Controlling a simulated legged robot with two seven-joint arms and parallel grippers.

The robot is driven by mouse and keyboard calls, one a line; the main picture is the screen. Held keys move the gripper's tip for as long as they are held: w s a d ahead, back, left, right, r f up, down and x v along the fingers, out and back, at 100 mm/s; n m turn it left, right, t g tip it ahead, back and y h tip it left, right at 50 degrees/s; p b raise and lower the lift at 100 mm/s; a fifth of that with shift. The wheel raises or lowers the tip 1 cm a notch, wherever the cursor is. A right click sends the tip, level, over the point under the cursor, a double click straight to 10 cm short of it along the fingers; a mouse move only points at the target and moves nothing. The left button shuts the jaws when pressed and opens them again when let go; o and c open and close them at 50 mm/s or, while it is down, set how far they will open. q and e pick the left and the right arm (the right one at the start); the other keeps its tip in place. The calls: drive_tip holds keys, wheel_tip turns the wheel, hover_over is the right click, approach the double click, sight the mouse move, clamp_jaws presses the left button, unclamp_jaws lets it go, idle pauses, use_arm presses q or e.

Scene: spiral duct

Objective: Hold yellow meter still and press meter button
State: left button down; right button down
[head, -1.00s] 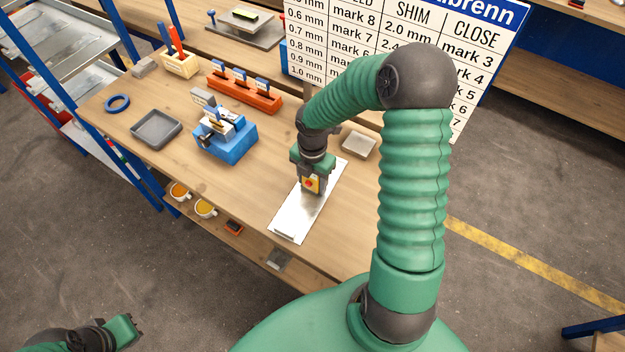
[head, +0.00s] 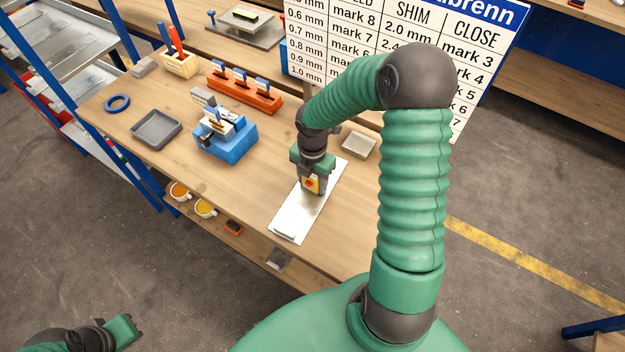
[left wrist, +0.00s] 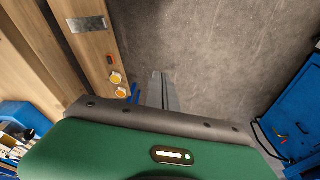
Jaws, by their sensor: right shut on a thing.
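The yellow meter (head: 312,185), a small block with a red spot on its face, stands on a bright metal sheet (head: 290,222) on the workbench. My right gripper (head: 311,176) comes down on the meter from above and is shut on it. The gripper hides the meter's upper part. Whether the red spot is the button is too small to tell. My left gripper (head: 132,326) hangs low at the bottom left, away from the bench and the meter. Its grey fingers (left wrist: 163,92) show over the floor in the left wrist view, with nothing seen between them; their opening is unclear.
A blue fixture (head: 226,142), a grey tray (head: 156,130), a blue ring (head: 117,103) and an orange rack (head: 243,93) stand left of the sheet. A small grey block (head: 358,144) lies to its right. Cups (head: 205,208) sit on the lower shelf. The bench front is clear.

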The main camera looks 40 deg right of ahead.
sight(281, 229)
use_arm(q)
drive_tip(key=shift+d, duration=0.1)
idle(0.5)
drive_tip(key=w+d+f+m+t+h, duration=0.1)
drive_tip(key=w+d+f+m, duration=0.15)
drive_tip(key=d, duration=0.45)
drive_tip(key=w+d+f+m+t+h, duration=0.1)
drive_tip(key=w+d+m+h, duration=0.15)
drive_tip(key=d, duration=0.45)
drive_tip(key=w+d+f+m+t+h, duration=0.1)
drive_tip(key=w+d+f+m+t, duration=0.15)
drive_tip(key=d, duration=0.45)
drive_tip(key=s+d+h, duration=0.1)
drive_tip(key=s+d, duration=0.1)
drive_tip(key=d, duration=0.4)
drive_tip(key=s+d+m+t, duration=0.1)
drive_tip(key=d, duration=0.5)
drive_tip(key=s+d+m+t+h, duration=0.1)
drive_tip(key=s+d, duration=0.1)
drive_tip(key=d, duration=0.4)
drive_tip(key=shift+s+d+m+t+h, duration=0.15)
drive_tip(key=shift+s+m+t+h, duration=0.1)
drive_tip(key=shift+s+h, duration=0.1)
drive_tip(key=shift+s+d+r, duration=0.1)
drive_tip(key=shift+d, duration=0.05)
